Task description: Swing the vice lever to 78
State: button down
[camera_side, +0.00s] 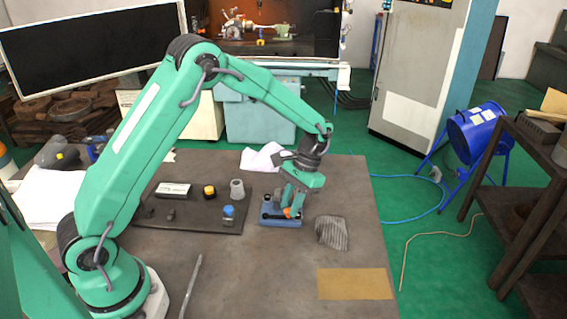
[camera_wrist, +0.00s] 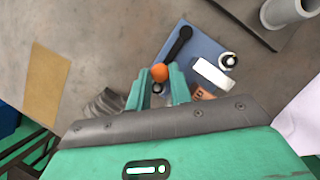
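The vice has a blue base (camera_wrist: 204,45) and a black lever (camera_wrist: 178,44) with an orange knob (camera_wrist: 160,72) at its end. In the side view the blue base (camera_side: 268,211) sits on the bench under my gripper (camera_side: 290,207). In the wrist view my gripper (camera_wrist: 159,74) has its two green fingers apart, one on each side of the knob. The gap looks about as wide as the knob; whether the fingers touch it cannot be told. A white block (camera_wrist: 212,75) lies on the base beside the right finger. I cannot read any scale numbers.
A dark plate (camera_side: 190,220) left of the vice holds a grey cylinder (camera_side: 237,189), a yellow-topped piece (camera_side: 209,191) and a blue-topped piece (camera_side: 228,211). A ribbed grey lump (camera_side: 332,233) stands close to the right. A tan sheet (camera_side: 355,284) lies at front right.

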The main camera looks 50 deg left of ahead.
jog(key=shift+s+d+m, duration=0.3)
jog(key=shift+s+m, duration=0.05)
jog(key=shift+m, duration=0.4)
jog(key=shift+s+d+m, duration=0.3)
jog(key=shift+s+m, duration=0.05)
jog(key=shift+m, duration=0.4)
jog(key=c, duration=1.5)
grip_release()
jog(key=shift+c, duration=0.2)
jog(key=shift+w+r, duration=0.1)
jog(key=v, duration=0.7)
jog(key=shift+r, duration=0.3)
jog(key=shift+w+d, duration=0.1)
